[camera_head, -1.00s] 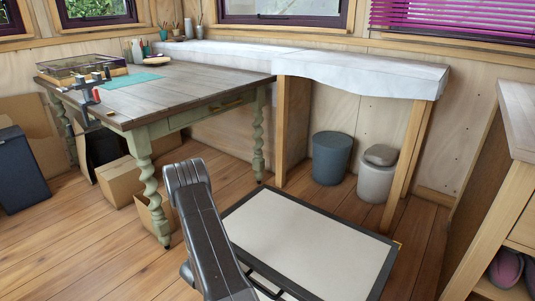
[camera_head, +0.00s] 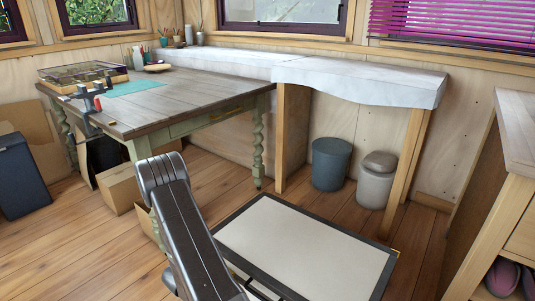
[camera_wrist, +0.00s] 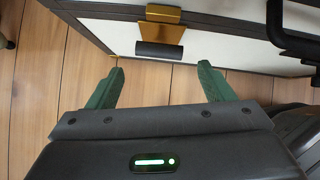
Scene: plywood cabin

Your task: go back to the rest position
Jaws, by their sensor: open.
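My gripper (camera_wrist: 160,88) shows in the wrist view with its two green fingers spread apart and nothing between them. Beyond the fingertips is the side of a white case with dark edging, a brass latch (camera_wrist: 162,30) and a black handle (camera_wrist: 290,35). Plank floor shows between the fingers and the case. In the head view my arm rises from the bottom, left of the white case (camera_head: 305,245) lying flat on the floor. My gripper is not visible in the head view.
A wooden table (camera_head: 170,90) with green turned legs stands at the left, with a clamp (camera_head: 88,100) on its edge. Cardboard boxes (camera_head: 118,185) lie beneath it. Two bins (camera_head: 331,163) stand under the white-covered bench (camera_head: 365,80). A wooden cabinet (camera_head: 515,130) is at the right.

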